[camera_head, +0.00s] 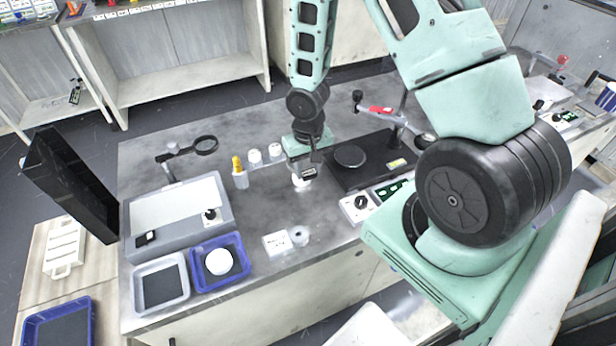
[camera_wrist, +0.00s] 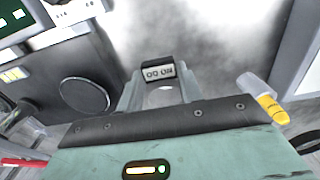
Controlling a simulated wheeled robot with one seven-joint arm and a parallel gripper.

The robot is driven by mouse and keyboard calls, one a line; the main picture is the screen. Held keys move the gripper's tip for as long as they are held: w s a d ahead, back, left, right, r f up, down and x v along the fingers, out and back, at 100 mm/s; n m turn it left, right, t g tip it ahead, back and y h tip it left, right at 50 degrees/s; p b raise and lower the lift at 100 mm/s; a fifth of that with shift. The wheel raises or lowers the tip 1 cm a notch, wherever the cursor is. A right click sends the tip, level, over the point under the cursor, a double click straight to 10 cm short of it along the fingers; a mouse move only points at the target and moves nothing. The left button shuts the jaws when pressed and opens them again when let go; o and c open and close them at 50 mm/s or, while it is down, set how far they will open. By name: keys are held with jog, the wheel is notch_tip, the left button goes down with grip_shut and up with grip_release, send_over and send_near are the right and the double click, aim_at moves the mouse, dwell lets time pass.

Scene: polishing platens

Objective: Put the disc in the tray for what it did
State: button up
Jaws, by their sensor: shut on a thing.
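My gripper (camera_head: 304,170) points down over the middle of the bench, left of the black polishing machine. It is shut on a pale round piece that looks like the disc (camera_head: 303,182); only part of the disc shows between the fingers in the wrist view (camera_wrist: 164,96). A small dark block with a pale marked face (camera_wrist: 158,72) shows by the fingertips. At the front left of the bench are a white-rimmed tray (camera_head: 139,305) with a dark bare floor and a blue tray (camera_head: 242,281) holding a white round piece (camera_head: 218,262).
The black machine (camera_head: 375,172) has a round dark platen (camera_head: 350,157). A grey case (camera_head: 180,211), a yellow-topped bottle (camera_head: 239,172), white-capped containers, a magnifier (camera_head: 205,145) and a white labelled block (camera_head: 275,243) stand around. Another blue tray (camera_head: 32,332) lies lower left. The bench middle is fairly clear.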

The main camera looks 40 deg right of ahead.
aim_at(308, 171)
notch_tip(308, 171, up, 4)
jog(key=shift+f, duration=0.15)
jog(key=shift+r+p, duration=2.25)
jog(key=shift+r, duration=0.1)
